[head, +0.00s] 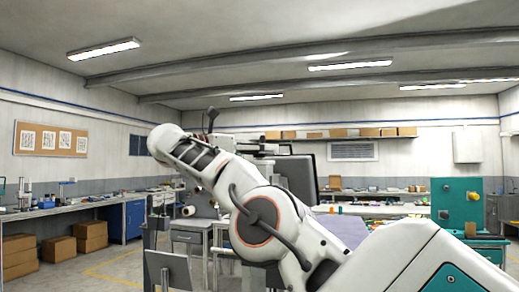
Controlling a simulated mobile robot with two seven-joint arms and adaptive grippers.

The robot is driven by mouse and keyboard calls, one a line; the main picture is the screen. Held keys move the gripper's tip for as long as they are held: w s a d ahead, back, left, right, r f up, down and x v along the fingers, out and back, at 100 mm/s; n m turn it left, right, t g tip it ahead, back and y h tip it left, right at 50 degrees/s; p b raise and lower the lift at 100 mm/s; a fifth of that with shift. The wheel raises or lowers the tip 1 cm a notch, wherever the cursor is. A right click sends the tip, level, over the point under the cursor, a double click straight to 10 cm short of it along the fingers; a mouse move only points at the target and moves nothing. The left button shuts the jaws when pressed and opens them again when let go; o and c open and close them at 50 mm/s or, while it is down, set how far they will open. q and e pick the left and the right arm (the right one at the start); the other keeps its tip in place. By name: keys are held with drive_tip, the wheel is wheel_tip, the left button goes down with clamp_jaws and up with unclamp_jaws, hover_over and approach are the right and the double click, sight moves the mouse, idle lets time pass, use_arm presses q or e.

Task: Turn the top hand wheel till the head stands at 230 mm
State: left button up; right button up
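A white jointed arm with black cables, mine and coming in from the lower right, crosses the middle of the head view. It hides much of what stands behind it. No gripper fingers of either arm show. A grey machine (243,139) shows in part behind the arm, with a dark upright lever-like part (212,117) sticking up at its top left. I cannot make out a hand wheel for certain, nor any scale or reading of the head's height.
A dark panel (297,178) stands behind my arm. A teal machine (457,205) with round knobs is at the right. A long workbench (75,207) and a blue cabinet (128,222) line the left wall. Cardboard boxes (91,236) sit on the floor there. A grey chair-like frame (168,268) stands nearer.

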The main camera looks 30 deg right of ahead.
idle(0.3)
drive_tip(key=o, duration=1.1)
drive_tip(key=shift+f, duration=0.1)
